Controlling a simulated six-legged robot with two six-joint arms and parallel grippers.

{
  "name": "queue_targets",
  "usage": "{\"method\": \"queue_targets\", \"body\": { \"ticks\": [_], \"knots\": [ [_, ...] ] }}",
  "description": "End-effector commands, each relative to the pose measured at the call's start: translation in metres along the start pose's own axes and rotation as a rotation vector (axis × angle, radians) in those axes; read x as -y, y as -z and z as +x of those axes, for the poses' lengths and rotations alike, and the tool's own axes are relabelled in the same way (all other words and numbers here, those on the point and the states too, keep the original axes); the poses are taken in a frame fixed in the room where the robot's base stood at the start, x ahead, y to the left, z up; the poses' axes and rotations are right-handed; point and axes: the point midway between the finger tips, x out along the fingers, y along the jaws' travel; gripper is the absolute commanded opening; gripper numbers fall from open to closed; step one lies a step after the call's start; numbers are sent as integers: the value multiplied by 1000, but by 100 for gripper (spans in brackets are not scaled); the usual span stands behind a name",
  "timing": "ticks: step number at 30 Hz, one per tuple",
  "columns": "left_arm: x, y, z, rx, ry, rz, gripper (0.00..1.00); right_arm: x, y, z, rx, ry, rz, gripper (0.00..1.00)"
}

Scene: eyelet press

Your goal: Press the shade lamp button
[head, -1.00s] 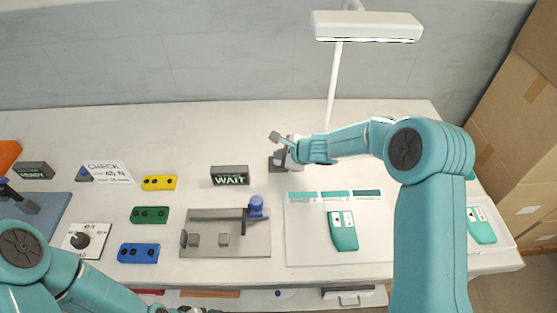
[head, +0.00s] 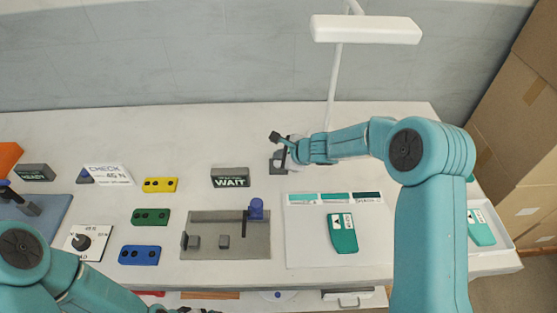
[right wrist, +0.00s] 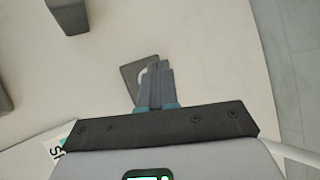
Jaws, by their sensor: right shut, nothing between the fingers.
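The shade lamp (head: 366,31) stands at the back of the table, its white head high on a thin pole (head: 335,85); its underside shows no glow. A small dark plate (head: 277,166) lies on the table left of the pole. In the right wrist view the plate (right wrist: 130,72) carries a pale round button, partly hidden behind my fingers. My right gripper (head: 276,136) is shut and empty, over the plate; its fingertips (right wrist: 158,66) overlap the button in the right wrist view. I cannot tell whether they touch it. Only a bit of my left gripper (head: 195,310) shows at the bottom edge.
A WAIT sign (head: 230,177) stands left of the plate. A grey fixture (head: 262,240) with a blue-topped part sits in front. A white mat (head: 300,250) with a teal device (head: 342,233) lies at right. Yellow, green and blue blocks stand left. Table between sign and plate is clear.

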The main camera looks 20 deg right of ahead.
Motion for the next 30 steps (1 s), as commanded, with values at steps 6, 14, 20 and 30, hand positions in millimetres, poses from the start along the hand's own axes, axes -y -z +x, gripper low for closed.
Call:
{"method": "queue_targets", "body": {
  "ticks": [6,14,20,30],
  "knots": [
    [0,0,0,0,0,0,94,0,0,0,0,0,0,0],
    [-6,0,-16,0,0,0,94,10,-10,-13,0,1,-1,0],
    [-13,-1,-36,0,0,0,94,21,-21,-29,0,0,-1,0],
    [-19,-1,-52,0,0,0,94,31,-31,-42,0,0,0,0]
  ]
}}
